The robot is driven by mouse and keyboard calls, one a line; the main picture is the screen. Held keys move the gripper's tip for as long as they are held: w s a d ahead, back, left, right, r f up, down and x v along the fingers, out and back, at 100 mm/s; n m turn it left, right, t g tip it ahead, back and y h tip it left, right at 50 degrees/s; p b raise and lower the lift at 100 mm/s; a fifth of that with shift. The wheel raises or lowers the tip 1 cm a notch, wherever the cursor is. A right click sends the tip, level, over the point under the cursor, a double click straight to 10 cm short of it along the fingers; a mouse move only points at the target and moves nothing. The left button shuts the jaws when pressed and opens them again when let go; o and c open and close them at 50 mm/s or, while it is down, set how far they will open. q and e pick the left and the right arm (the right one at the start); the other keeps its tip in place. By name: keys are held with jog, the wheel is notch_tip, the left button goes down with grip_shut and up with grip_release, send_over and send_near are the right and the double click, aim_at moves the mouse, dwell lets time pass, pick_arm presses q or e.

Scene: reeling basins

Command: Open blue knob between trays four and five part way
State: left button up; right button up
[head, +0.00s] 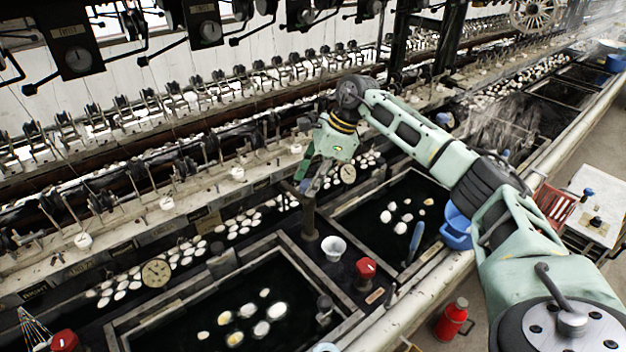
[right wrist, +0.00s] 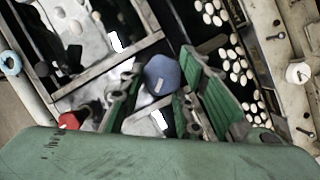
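The blue knob (right wrist: 162,75) shows in the right wrist view, between the fingertips of my right gripper (right wrist: 161,70). Its sides lie close to both fingers; whether they touch it I cannot tell. In the head view my right gripper (head: 312,186) reaches down to the top of a dark post (head: 309,217), and the knob is mostly hidden there. The post stands between two dark water trays, a nearer one (head: 180,306) and a farther one (head: 345,209), both with pale cocoons floating in them. I cannot read their numbers. My left gripper is not in view.
A white cup (head: 334,247) and a red knob (head: 366,268) stand near the post. A blue handle (head: 415,241) and a blue basin (head: 456,228) are to the right. Dial gauges (head: 156,272) and a row of reeling fittings line the back. A red flask (head: 453,320) stands below the bench edge.

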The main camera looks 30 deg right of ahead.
jog(key=o, duration=0.4)
jog(key=shift+s+a, duration=0.2)
jog(key=shift+a, duration=0.05)
jog(key=shift+c, duration=0.2)
jog(key=shift+d+r, duration=0.15)
jog(key=v, duration=1.1)
jog(key=shift+r, duration=0.35)
